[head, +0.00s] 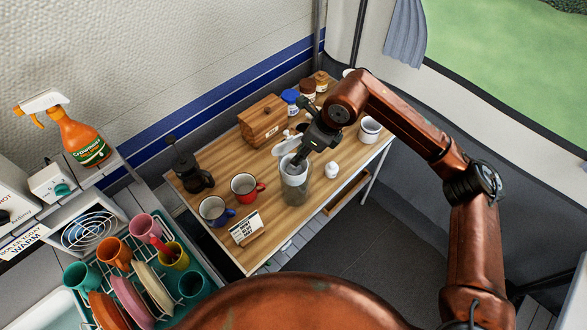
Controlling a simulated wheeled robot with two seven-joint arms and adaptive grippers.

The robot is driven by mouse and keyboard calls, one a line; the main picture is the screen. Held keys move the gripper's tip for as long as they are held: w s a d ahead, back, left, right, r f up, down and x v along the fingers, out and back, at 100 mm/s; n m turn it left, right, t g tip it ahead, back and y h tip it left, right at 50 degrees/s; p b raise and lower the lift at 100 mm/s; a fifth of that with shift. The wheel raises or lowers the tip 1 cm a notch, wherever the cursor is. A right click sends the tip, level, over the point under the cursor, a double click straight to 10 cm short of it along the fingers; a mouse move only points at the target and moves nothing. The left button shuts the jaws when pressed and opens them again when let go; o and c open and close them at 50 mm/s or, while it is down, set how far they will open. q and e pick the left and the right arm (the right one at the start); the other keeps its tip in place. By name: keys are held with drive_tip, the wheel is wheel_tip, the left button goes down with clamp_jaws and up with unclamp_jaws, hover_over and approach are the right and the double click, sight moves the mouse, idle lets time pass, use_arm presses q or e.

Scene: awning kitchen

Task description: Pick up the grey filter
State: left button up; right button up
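A glass vessel (296,192) stands near the front edge of the wooden table. A pale grey cup-like piece, which looks like the grey filter (292,179), sits in its upper part. My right gripper (298,163) points down at the mouth of this piece, with its fingertips at or just inside the rim. The fingers are small and partly merge with the rim, so I cannot tell whether they are open, shut or touching it. My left gripper is not in view.
On the table (225,168) are a red mug (244,187), blue mug (214,211), small sign (246,228), black press (192,172), wooden box (263,122), white egg-shaped item (332,170) and white mug (369,131). A dish rack (196,257) stands at lower left.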

sight(294, 170)
drive_tip(key=shift+f, duration=0.7)
drive_tip(key=x, duration=0.3)
drive_tip(key=shift+f, duration=0.35)
drive_tip(key=shift+w+a+f, duration=0.1)
drive_tip(key=shift+a+f, duration=0.05)
drive_tip(key=shift+f, duration=0.1)
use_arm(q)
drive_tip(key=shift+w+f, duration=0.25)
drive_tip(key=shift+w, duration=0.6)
use_arm(e)
drive_tip(key=shift+c, duration=0.5)
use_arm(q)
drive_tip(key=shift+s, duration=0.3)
use_arm(e)
clamp_jaws()
